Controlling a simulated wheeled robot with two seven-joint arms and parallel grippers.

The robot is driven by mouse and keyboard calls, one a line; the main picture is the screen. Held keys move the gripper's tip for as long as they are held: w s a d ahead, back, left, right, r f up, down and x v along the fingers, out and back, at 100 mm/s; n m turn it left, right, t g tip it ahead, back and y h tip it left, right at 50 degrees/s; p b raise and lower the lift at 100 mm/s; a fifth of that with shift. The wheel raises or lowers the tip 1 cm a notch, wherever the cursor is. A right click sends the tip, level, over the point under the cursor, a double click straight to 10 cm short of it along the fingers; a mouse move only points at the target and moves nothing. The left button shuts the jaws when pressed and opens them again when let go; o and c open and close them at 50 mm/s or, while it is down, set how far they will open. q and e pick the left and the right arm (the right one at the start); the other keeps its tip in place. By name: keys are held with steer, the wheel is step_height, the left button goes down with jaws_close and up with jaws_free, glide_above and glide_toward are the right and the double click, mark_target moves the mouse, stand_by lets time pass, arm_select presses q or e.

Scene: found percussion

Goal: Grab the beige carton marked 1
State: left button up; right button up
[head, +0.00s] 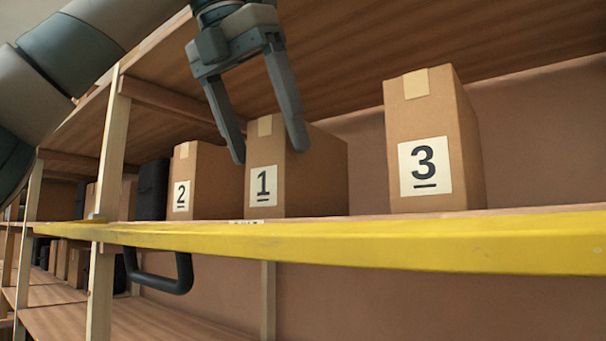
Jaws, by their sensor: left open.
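The beige carton marked 1 (283,188) stands upright on the shelf in the head view, between the cartons marked 2 and 3. Its front label and a strip of tape at its top edge show. My left gripper (269,156) is open and comes down from above in front of the carton's upper part. One finger shows near the carton's top left edge and the other overlaps its upper right. I cannot tell whether the fingers touch it. The gripper looks empty. My right gripper is not in view.
The carton marked 2 (207,175) stands close on the left, and the carton marked 3 (432,140) stands apart on the right. A yellow shelf edge (350,243) runs along the front. A wooden post (112,160) stands left, and an upper shelf board (400,40) hangs above.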

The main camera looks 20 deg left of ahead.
arm_select(q)
steer(key=shift+w+d, duration=0.25)
steer(key=shift+w, duration=0.55)
steer(key=shift+w+d, duration=0.25)
steer(key=shift+w, duration=0.5)
steer(key=shift+w+d+p, duration=0.2)
steer(key=shift+w+p, duration=0.1)
steer(key=shift+w, duration=0.3)
steer(key=w, duration=0.1)
steer(key=w+d, duration=0.1)
steer(key=w+f, duration=0.1)
steer(key=w, duration=0.1)
steer(key=shift+d+p, duration=0.15)
steer(key=shift+p, duration=0.15)
steer(key=shift+s, duration=0.15)
steer(key=shift+d, duration=0.1)
steer(key=shift+f, duration=0.3)
